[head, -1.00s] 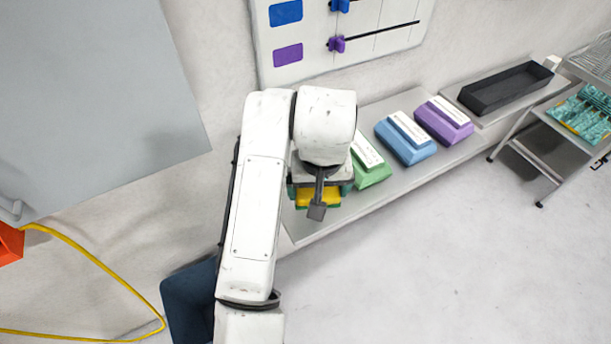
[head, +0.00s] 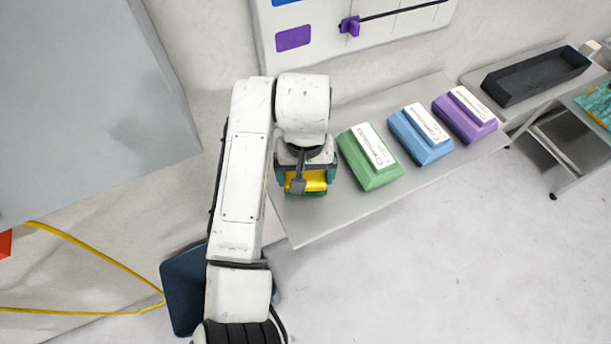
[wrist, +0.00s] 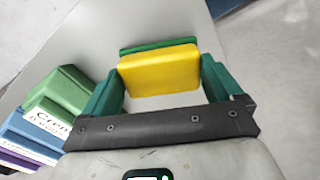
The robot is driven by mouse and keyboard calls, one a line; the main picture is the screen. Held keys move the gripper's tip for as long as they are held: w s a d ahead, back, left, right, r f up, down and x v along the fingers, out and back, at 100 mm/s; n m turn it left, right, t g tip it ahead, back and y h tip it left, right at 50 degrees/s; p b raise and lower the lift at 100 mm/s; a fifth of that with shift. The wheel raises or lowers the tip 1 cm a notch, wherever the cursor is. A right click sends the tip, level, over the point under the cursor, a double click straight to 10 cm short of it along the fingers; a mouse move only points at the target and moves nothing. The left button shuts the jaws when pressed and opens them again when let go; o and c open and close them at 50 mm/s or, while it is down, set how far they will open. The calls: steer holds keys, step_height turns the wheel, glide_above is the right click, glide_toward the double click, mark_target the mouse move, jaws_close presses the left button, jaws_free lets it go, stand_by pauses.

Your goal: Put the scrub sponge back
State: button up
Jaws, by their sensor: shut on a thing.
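The scrub sponge (wrist: 160,72), yellow with a green scrub layer, is between the two teal fingers of my gripper (wrist: 163,85) in the wrist view. My gripper is shut on it. In the head view my gripper (head: 305,180) is over the left end of the grey shelf (head: 310,222), left of the green block, and the yellow of the sponge (head: 315,181) shows under my wrist. I cannot tell whether the sponge touches the shelf.
A green block (head: 375,175), a blue block (head: 415,140) and a purple block (head: 470,120), each with a white label, stand in a row on the shelf. A black tray (head: 530,75) is farther right. A yellow hose (head: 95,264) lies at left.

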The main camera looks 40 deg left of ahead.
mark_target(306, 177)
steer(key=shift+f, duration=1.2)
steer(key=o, duration=0.6)
steer(key=shift+r, duration=0.1)
step_height(306, 177, up, 12)
steer(key=shift+p, duration=0.4)
steer(key=shift+d, duration=0.1)
